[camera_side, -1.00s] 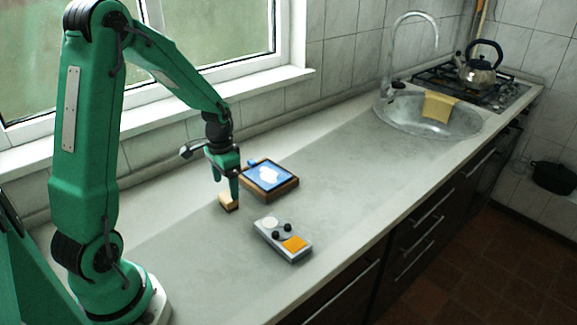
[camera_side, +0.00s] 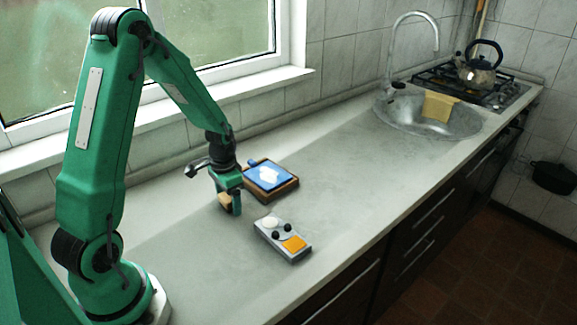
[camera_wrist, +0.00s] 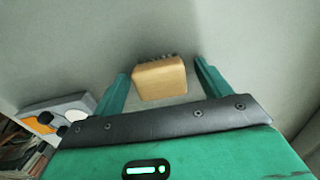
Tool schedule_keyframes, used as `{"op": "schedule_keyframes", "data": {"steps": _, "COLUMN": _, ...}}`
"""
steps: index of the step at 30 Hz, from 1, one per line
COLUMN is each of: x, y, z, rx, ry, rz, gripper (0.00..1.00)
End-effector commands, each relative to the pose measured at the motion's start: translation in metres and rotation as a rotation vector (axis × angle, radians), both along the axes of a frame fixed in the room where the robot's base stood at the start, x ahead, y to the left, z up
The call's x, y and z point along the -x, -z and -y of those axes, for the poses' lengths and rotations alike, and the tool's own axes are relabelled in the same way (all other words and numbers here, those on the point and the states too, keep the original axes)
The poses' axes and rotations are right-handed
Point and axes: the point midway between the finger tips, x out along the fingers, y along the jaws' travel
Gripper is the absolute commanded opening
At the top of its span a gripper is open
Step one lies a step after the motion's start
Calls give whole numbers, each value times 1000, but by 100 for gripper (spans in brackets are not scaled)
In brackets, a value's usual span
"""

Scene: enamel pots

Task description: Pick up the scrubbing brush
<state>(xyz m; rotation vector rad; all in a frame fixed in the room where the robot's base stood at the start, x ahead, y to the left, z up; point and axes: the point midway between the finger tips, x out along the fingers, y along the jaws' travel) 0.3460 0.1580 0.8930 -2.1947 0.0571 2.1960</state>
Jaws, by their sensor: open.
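The scrubbing brush is a small block with a pale wooden back (camera_wrist: 160,80) and dark bristles along its far edge in the wrist view. There it lies between the two green fingers of my gripper (camera_wrist: 160,88), with a gap on either side. In the side view the brush (camera_side: 224,199) rests on the counter, partly hidden behind my gripper (camera_side: 229,205). My gripper is open, low over the counter and around the brush. I cannot tell whether the fingertips touch the counter.
A wooden-framed blue tablet-like item (camera_side: 270,177) lies close behind my gripper. A grey box with dark knobs and an orange patch (camera_side: 283,240) lies in front, to the right. The counter (camera_side: 345,180) is clear towards the sink (camera_side: 405,118).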

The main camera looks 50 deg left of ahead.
Motion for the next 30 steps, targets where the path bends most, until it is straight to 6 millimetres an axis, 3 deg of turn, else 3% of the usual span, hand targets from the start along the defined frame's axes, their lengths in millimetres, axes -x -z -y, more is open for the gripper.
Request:
{"op": "schedule_keyframes", "data": {"steps": 10, "x": 0, "y": 0, "z": 0, "rx": 0, "ry": 0, "rz": 1, "gripper": 76}}
{"op": "schedule_keyframes", "data": {"steps": 18, "x": 0, "y": 0, "z": 0, "rx": 0, "ry": 0, "rz": 1, "gripper": 28}}
{"op": "schedule_keyframes", "data": {"steps": 30, "x": -1, "y": -4, "z": 0, "rx": -1, "ry": 0, "rz": 2, "gripper": 28}}
